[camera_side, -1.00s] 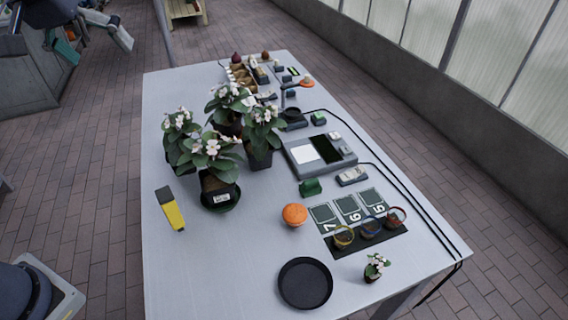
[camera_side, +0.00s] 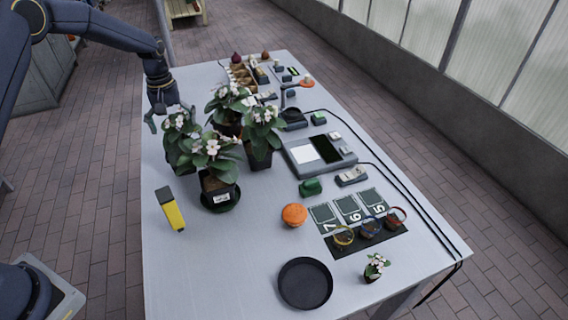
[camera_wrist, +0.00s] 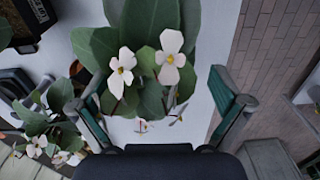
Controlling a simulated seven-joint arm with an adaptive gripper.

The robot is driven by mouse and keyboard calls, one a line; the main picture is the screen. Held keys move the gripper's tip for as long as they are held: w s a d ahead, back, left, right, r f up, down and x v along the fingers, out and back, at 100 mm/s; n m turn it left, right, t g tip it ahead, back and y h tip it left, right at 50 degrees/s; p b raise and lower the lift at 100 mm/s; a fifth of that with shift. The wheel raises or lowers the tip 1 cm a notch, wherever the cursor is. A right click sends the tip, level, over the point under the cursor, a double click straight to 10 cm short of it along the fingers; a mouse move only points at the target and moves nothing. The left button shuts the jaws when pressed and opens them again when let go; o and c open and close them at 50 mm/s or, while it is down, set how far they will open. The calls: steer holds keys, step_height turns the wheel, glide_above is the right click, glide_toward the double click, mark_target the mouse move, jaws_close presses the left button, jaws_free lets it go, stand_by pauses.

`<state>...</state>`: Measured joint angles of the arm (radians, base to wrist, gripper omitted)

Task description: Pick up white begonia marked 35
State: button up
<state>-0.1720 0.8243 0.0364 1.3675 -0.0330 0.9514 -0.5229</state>
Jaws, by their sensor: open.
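Several white-flowered begonias in dark pots stand in a cluster on the table. The front begonia (camera_side: 216,162) sits in a dark saucer and has a white label (camera_side: 221,198) too small to read. Others are the left begonia (camera_side: 180,140), the right one (camera_side: 260,128) and the back one (camera_side: 228,103). My gripper (camera_side: 168,122) is at the left begonia's upper left, pointing down. In the wrist view my open gripper (camera_wrist: 160,112) has its green-padded fingers on both sides of white flowers and leaves (camera_wrist: 150,65). No mark 35 can be read.
A yellow-and-black tool (camera_side: 171,209) lies at front left. An orange ball-like item (camera_side: 294,214), an empty dark saucer (camera_side: 305,306) and a small potted plant (camera_side: 375,267) are at the front. A grey device (camera_side: 297,166) is right of the begonias.

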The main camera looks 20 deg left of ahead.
mark_target(181, 153)
step_height(181, 153, down, 6)
steer(key=shift+r, duration=0.1)
steer(key=shift+s+f, duration=0.15)
steer(key=shift+f, duration=1.2)
steer(key=shift+s+f, duration=0.15)
steer(key=shift+f, duration=1.2)
steer(key=c, duration=1.2)
steer(key=shift+r, duration=0.15)
